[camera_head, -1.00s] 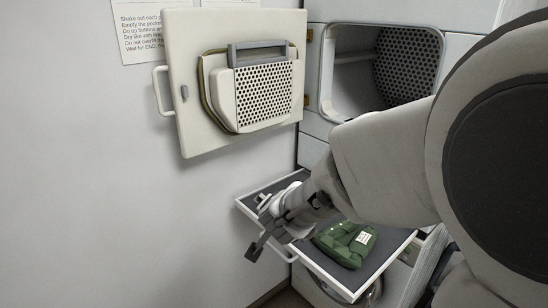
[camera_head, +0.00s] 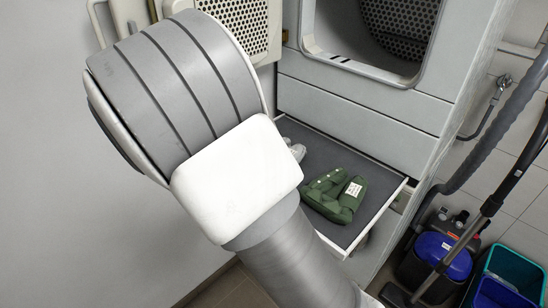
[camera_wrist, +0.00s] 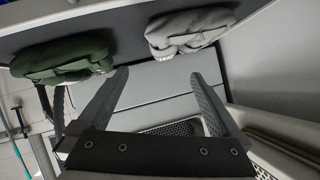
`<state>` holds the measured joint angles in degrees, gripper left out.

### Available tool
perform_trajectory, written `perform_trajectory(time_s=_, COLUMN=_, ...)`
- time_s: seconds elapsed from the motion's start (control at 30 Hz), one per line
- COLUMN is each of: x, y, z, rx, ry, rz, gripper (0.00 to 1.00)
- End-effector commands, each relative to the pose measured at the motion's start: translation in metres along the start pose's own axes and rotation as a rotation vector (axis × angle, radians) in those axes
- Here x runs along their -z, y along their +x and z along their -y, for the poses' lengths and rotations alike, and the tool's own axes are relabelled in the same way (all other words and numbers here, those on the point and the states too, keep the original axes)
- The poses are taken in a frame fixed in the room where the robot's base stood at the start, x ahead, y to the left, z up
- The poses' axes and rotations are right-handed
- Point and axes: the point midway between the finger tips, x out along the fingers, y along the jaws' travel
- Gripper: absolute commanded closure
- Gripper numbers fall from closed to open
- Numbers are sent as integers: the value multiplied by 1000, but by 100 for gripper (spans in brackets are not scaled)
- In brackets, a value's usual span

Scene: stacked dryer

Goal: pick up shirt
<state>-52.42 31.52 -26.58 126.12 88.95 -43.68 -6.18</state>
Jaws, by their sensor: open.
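A folded dark green garment (camera_head: 336,196) with small light buttons and a white label lies on the grey pull-out tray (camera_head: 325,148). It also shows in the upper left of the wrist view (camera_wrist: 65,60). A folded pale grey garment (camera_wrist: 188,32) lies beside it in the wrist view; in the head view only a small pale part (camera_head: 297,151) shows past my arm. I cannot tell for sure which is the shirt. My gripper (camera_wrist: 160,75) is open, its fingers apart with nothing between them, pointing towards the tray side. In the head view my arm hides it.
The dryer opening (camera_head: 372,35) is above the tray, and its open door (camera_head: 240,25) hangs at the left. A blue vacuum cleaner (camera_head: 442,255) with a hose and a teal bin (camera_head: 515,270) stand on the floor at the right.

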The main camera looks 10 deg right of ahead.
Motion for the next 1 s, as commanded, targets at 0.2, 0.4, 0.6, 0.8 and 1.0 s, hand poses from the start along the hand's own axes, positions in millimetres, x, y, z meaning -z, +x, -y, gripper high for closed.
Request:
perform_trajectory(time_s=0.2, x=-2, y=51, z=-1, rx=-2, ry=-1, rz=-2, gripper=0)
perform_trajectory(time_s=0.4, x=-1, y=81, z=0, rx=-1, ry=-1, rz=0, gripper=0)
perform_trajectory(time_s=0.6, x=-1, y=93, z=1, rx=0, ry=0, rz=0, gripper=0)
perform_trajectory(time_s=0.8, x=-2, y=123, z=6, rx=0, ry=-1, rz=-1, gripper=0)
perform_trajectory(time_s=1.0, x=-1, y=139, z=7, rx=1, ry=1, rz=1, gripper=0)
